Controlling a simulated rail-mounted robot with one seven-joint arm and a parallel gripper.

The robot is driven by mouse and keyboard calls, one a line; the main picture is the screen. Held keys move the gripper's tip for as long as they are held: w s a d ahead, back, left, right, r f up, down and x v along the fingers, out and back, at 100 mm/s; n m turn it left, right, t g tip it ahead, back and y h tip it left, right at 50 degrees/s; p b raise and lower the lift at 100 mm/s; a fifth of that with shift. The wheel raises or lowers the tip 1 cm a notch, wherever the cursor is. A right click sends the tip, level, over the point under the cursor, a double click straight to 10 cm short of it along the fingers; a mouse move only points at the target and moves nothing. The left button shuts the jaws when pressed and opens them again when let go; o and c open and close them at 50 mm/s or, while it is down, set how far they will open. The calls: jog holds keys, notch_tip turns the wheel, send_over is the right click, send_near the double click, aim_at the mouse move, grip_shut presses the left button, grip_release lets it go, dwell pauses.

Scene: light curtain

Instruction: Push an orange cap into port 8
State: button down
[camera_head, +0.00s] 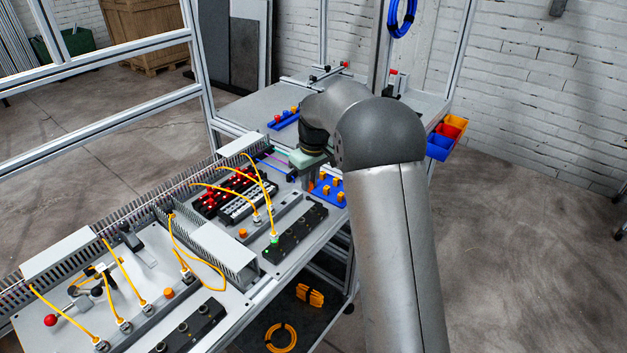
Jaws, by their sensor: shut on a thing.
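A blue tray (337,201) holding several orange caps (325,190) lies at the right end of the work surface. My gripper (309,186) points down at the tray's left edge. It is shut on an orange cap there, largely hidden by the fingers. A black port block (295,232) with a row of round ports lies left of and nearer than the tray. A yellow cable ends at a green-ringed connector (274,241) there. A second black port block (188,331) is at the lower left. Port numbers are too small to read, so I cannot tell which is port 8.
Yellow cables (200,271) arch over the panel left of my gripper. Single orange caps stand on the panel (243,233) and further left (168,294). A blue rack (284,120) is behind the arm. Orange and blue bins (447,137) hang at right.

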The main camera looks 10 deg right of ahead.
jog(key=w+d+f, duration=0.1)
jog(key=b, duration=0.3)
send_over(313, 211)
jog(key=shift+w+d+f, duration=0.1)
jog(key=shift+w+f, duration=0.1)
jog(key=shift+f, duration=1.35)
jog(key=shift+w+d+f, duration=0.1)
jog(key=shift+w+f, duration=0.05)
jog(key=shift+f, duration=1.4)
jog(key=shift+f+b, duration=0.7)
jog(key=shift+f, duration=0.4)
dwell(0.3)
jog(key=c, duration=0.9)
grip_release()
jog(key=shift+o, duration=0.2)
jog(key=shift+r, duration=0.1)
notch_tip(313, 211, up, 8)
jog(key=p, duration=0.4)
jog(key=shift+f+p, duration=0.25)
jog(key=shift+p, duration=0.1)
